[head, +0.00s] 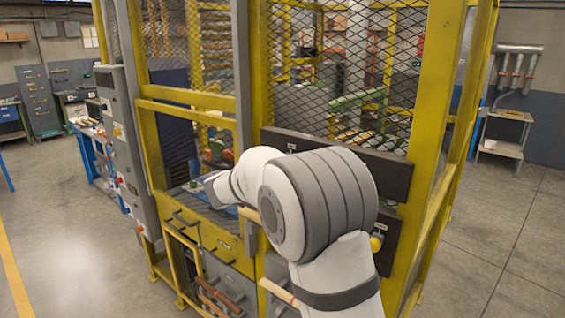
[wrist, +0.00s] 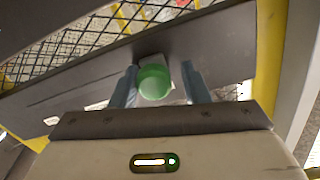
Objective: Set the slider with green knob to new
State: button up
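The green knob (wrist: 154,82) is in the middle of the wrist view, in front of a long dark panel (wrist: 225,50). My gripper (wrist: 158,88) has one finger on each side of the knob. A gap shows between the knob and the right finger; the left finger is close to the knob, and I cannot tell if it touches. A thin slot line runs along the panel to the left. A small pale label (wrist: 52,120), too blurred to read, is near the panel's lower left. In the head view my arm hides the green knob.
In the head view, a yellow-framed mesh cage (head: 425,130) stands ahead, with a dark panel (head: 390,172) across it. A yellow knob (head: 376,243) is lower right, beside my arm. A grey control cabinet (head: 122,140) stands left. Floor is clear at right.

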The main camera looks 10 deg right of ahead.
jog(key=shift+o, duration=1)
jog(key=shift+s+a+f, duration=0.1)
jog(key=shift+f, duration=0.05)
jog(key=b+v, duration=0.2)
jog(key=v, duration=0.5)
jog(key=shift+s+a, duration=0.15)
jog(key=shift+s, duration=0.05)
